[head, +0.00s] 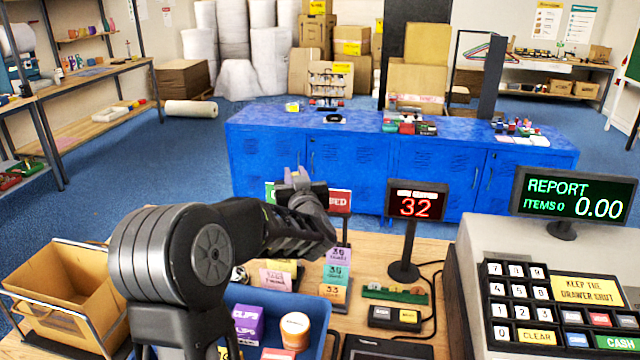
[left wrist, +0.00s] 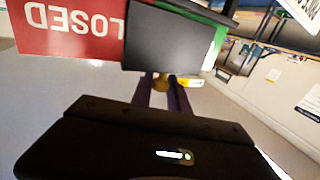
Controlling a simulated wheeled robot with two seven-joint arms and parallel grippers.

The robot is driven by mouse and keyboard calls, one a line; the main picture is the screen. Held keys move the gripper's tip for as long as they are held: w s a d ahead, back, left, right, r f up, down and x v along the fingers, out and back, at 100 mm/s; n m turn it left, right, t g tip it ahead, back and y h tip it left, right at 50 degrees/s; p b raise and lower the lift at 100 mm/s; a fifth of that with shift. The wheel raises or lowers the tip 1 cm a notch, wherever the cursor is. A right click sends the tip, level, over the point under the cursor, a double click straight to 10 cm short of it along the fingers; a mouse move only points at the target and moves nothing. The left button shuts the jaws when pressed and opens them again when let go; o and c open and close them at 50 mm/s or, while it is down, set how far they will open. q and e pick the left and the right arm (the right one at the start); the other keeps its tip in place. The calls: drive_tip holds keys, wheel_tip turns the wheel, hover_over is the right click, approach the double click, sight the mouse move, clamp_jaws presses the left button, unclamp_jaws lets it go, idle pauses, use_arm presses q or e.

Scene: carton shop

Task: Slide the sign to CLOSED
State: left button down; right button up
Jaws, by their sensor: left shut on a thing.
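The sign stands on the counter in the middle of the head view, mostly behind my left gripper (head: 298,180). Its red CLOSED half (head: 341,201) shows right of the gripper, and a bit of its green half (head: 270,192) shows on the left. In the left wrist view the red half (left wrist: 68,30) appears upside down with most of its letters bare. A dark sliding panel (left wrist: 175,42) covers most of the green half (left wrist: 215,45) and the edge of the red one. My left gripper (left wrist: 162,88) is shut on the panel's small brass knob (left wrist: 161,82). My right gripper is out of view.
A red number display (head: 417,201) stands right of the sign, with a cash register (head: 545,300) farther right.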

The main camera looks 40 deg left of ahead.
sight(283, 182)
use_arm(q)
drive_tip(key=shift+s+a, duration=0.35)
drive_tip(key=shift+a, duration=0.25)
drive_tip(key=shift+s+a, duration=0.3)
drive_tip(key=shift+a, duration=0.3)
drive_tip(key=shift+r, duration=0.1)
drive_tip(key=c, duration=1.3)
unclamp_jaws()
drive_tip(key=shift+a, duration=0.15)
drive_tip(key=shift+s+d, duration=0.15)
drive_tip(key=shift+d, duration=0.15)
drive_tip(key=b+v, duration=0.1)
drive_tip(key=v, duration=0.6)
drive_tip(key=shift+b, duration=0.3)
drive_tip(key=shift+s+d, duration=0.1)
